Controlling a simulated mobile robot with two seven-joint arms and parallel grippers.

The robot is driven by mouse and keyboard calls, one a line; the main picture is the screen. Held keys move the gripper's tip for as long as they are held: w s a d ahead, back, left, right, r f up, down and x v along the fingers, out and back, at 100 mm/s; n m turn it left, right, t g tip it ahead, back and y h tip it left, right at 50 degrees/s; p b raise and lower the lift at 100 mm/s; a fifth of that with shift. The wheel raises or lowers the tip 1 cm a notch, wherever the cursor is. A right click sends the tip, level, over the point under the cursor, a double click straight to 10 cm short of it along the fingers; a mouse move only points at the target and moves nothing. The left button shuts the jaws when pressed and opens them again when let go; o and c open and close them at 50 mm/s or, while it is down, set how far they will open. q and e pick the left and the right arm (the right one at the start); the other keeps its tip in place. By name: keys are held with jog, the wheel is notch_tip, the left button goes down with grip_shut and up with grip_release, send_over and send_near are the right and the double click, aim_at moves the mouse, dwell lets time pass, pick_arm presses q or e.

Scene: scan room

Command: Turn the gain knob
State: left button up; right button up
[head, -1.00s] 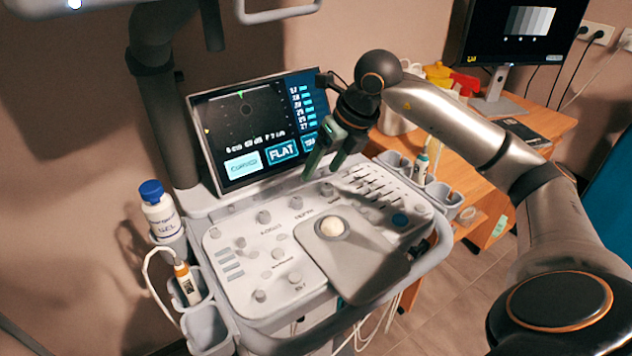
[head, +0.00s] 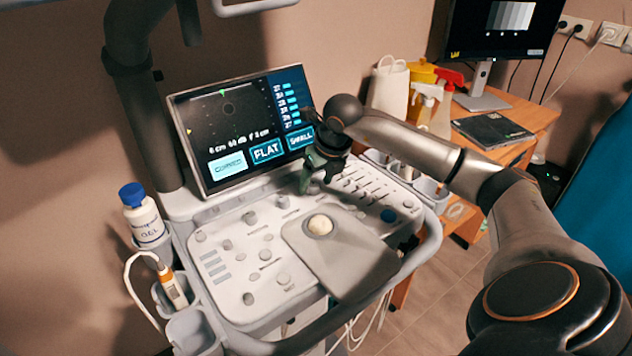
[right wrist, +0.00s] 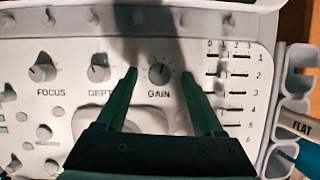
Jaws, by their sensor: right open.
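The gain knob (right wrist: 161,74) is a round grey dial above the printed word GAIN on the light console panel (right wrist: 70,22). In the right wrist view it lies between the tips of my right gripper (right wrist: 159,75), whose two green fingers are apart, one on each side. I cannot tell how far above the panel the tips are. In the head view my right gripper (head: 312,178) is over the back of the panel, below the screen, and appears to hide the gain knob. My left gripper is not in view.
The depth knob (right wrist: 99,72) and focus knob (right wrist: 43,71) are left of the gain knob; sliders (right wrist: 236,90) are on its right. The screen (head: 243,130) stands close behind. A trackball (head: 320,225) is in front. A gel bottle (head: 141,213) is at left.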

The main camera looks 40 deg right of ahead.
jog(key=shift+w+f, duration=0.1)
jog(key=shift+f, duration=0.15)
grip_shut()
dwell(0.4)
